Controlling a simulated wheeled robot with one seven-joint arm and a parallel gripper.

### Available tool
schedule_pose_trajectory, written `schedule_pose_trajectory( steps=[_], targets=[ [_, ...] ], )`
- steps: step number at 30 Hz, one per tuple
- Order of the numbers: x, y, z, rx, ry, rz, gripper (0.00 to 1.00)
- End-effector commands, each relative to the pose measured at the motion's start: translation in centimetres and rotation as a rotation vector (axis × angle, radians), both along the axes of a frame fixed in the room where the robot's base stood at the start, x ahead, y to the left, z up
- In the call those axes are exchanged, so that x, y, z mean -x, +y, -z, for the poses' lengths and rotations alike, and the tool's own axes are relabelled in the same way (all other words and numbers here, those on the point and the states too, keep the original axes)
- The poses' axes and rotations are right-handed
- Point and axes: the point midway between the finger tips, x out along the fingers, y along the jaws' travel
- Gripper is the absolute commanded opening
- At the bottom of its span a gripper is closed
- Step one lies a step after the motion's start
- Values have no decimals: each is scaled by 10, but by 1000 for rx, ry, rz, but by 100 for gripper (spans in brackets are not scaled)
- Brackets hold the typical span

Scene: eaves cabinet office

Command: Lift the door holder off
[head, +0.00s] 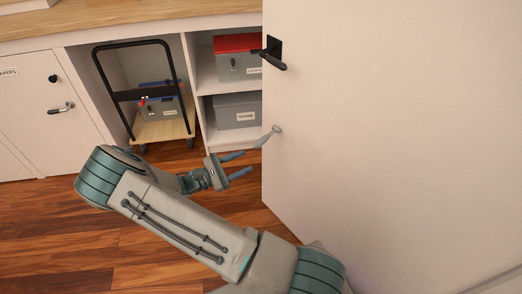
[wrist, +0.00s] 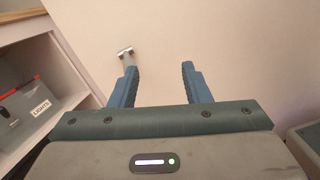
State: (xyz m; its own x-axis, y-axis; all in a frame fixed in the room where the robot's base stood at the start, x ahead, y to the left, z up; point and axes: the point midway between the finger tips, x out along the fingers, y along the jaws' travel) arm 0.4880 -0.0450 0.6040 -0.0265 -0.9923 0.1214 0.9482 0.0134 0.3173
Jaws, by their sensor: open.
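The door holder (head: 268,136) is a small light-grey bar with a rounded end, at the left edge of a large pale door (head: 390,150). In the wrist view the door holder (wrist: 126,57) shows just beyond the left fingertip, and its lower part is hidden behind that finger. My gripper (head: 242,163) is open and empty, a little below and left of the holder in the head view. In the wrist view my gripper (wrist: 158,68) has both blue fingers apart, facing the door surface. I cannot tell whether the left finger touches the holder.
A black door handle (head: 274,57) sticks out above the holder. Behind are a cart (head: 160,130) with a black frame, shelves with a grey box (head: 237,112) and a red-lidded box (head: 238,62), and a closed cabinet door (head: 35,105). The wooden floor (head: 60,230) at left is clear.

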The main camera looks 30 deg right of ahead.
Motion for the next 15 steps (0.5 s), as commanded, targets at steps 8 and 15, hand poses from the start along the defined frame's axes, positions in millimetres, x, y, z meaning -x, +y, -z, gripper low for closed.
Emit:
schedule_pose_trajectory(
  steps=[8, 15],
  targets=[
    [-26, 21, 50, 237, 82, -183, 43],
    [-32, 16, 50, 278, 92, -213, 43]
  ],
)
